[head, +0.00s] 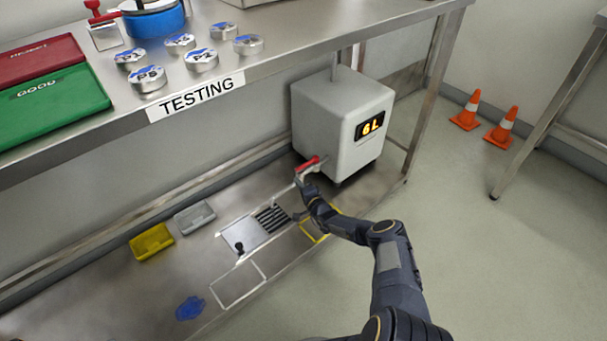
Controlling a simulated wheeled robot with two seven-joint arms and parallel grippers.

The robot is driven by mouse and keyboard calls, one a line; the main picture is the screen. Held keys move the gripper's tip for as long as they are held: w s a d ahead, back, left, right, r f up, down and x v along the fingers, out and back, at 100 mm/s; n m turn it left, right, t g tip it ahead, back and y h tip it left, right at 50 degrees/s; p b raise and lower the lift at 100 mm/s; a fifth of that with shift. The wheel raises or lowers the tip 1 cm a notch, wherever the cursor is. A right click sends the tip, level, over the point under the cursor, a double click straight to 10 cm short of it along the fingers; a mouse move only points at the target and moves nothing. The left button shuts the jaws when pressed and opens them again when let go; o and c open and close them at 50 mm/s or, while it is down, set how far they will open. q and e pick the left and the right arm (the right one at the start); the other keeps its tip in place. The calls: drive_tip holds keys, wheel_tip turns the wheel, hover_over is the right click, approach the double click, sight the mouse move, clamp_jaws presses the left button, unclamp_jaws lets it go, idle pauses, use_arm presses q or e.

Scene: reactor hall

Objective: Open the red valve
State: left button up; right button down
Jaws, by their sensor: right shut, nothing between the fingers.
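The red valve (307,164) is a small red lever low on the front left of a white box-shaped tank (330,110). The tank stands on the lower shelf and its display reads "6L". My right gripper (303,188) is shut and empty, just below the red lever, by the pale fitting under it. I cannot tell whether it touches the lever or the fitting. The fingertips are small and partly hidden by the wrist. My left gripper is not in view.
Above is a metal table (270,50) with a green "GOOD" tray (50,105), a red tray (40,60) and several round tins (148,79). On the lower shelf are a yellow bin (151,242), a grey bin (194,217), a grated plate (243,234) and a blue cloth-like item (189,308).

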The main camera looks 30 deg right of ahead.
drive_tip(key=a, duration=0.1)
drive_tip(key=s+a+p, duration=0.1)
drive_tip(key=a, duration=0.1)
drive_tip(key=s+a+p, duration=0.1)
drive_tip(key=shift+s+a, duration=0.1)
drive_tip(key=shift+a, duration=0.2)
